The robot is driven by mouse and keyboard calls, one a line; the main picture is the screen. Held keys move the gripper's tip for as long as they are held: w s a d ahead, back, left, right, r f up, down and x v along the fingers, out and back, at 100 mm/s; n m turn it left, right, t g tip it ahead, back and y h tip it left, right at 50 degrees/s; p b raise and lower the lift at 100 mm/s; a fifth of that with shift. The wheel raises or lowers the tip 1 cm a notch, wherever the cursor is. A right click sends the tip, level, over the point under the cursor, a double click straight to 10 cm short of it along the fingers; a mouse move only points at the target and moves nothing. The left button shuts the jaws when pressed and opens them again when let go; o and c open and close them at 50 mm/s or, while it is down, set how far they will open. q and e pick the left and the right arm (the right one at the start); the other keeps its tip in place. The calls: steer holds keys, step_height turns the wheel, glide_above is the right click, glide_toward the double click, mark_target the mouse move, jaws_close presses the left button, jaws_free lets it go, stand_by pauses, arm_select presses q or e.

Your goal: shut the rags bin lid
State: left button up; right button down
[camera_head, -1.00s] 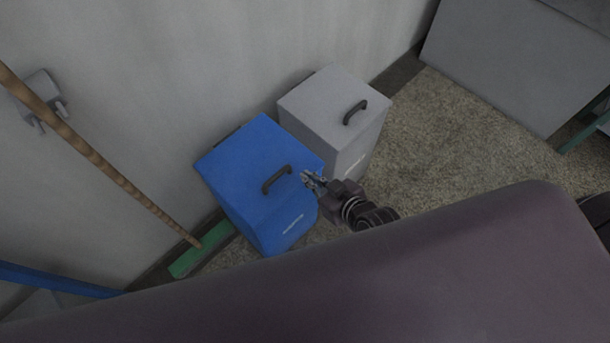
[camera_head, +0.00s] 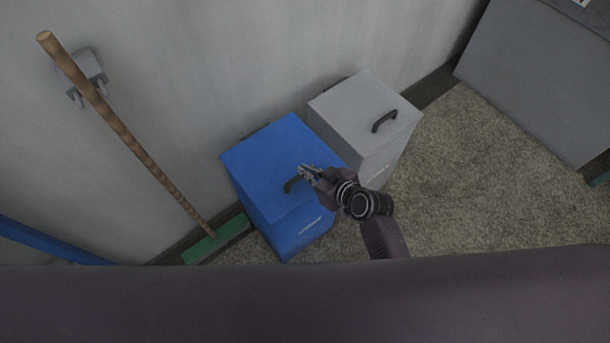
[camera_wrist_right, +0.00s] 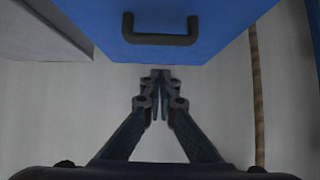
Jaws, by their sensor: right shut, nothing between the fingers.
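The lid looks down on the bin, with no gap visible. The bin's label is too small to read, so I cannot tell if this is the rags bin. My left gripper is out of view.
A grey bin (camera_head: 360,110) with a handled lid, also down, stands close to the right of the blue one. A broom (camera_head: 140,150) leans on the wall at left, its green head (camera_head: 215,243) near the blue bin. Carpet (camera_head: 490,185) at right is clear.

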mark_target(306, 189)
steer(key=f, duration=0.3)
steer(key=shift+w+a+f, duration=0.15)
steer(key=shift+w+f, duration=0.1)
steer(key=shift+f, duration=0.25)
step_height(306, 189, down, 2)
steer(key=b, duration=0.3)
steer(key=shift+s+b, duration=0.1)
steer(key=shift+b, duration=0.2)
steer(key=shift+f+b, duration=0.25)
steer(key=shift+b, duration=0.1)
steer(key=shift+s, duration=0.15)
steer(key=shift+r, duration=0.1)
